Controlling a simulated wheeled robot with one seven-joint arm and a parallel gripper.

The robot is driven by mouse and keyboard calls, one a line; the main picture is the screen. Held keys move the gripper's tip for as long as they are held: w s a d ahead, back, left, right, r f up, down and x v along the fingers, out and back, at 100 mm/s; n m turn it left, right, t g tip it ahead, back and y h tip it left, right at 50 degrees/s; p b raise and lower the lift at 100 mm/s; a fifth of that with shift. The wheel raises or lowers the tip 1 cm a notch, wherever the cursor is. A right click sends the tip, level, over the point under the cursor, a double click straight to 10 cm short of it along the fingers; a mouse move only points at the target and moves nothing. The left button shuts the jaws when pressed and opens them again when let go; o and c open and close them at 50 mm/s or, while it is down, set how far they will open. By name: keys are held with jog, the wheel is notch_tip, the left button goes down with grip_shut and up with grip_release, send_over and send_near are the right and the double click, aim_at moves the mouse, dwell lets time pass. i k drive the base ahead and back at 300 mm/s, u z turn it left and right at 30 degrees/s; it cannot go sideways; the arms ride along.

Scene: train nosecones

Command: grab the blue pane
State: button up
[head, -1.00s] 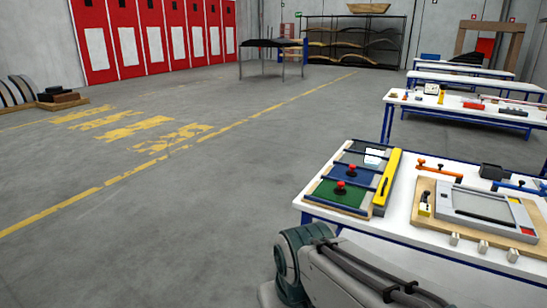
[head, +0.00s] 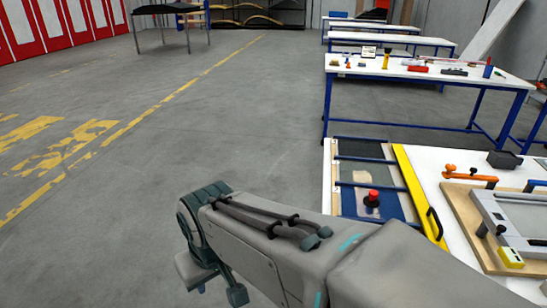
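The blue pane (head: 392,208) lies in a rack on the near worktable at the lower right of the head view. A red knob (head: 372,198) stands up from it. Dark blue rails run across the rack, and my arm covers the area just in front of the pane. A clear or greyish pane (head: 360,150) sits behind it, with a beige patch showing near the blue pane. My arm stretches across the lower middle of the view.
A yellow level-like bar (head: 420,190) with a black handle lies right of the rack. A wooden board with a grey frame (head: 510,225), an orange clamp (head: 470,175) and a black bin (head: 505,160) are further right. Open floor (head: 220,130) lies left of the table.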

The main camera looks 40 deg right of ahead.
aim_at(356, 202)
jog(key=i, duration=2.4)
jog(key=z, duration=3.5)
jog(key=i, duration=1)
jog(key=z, duration=0.05)
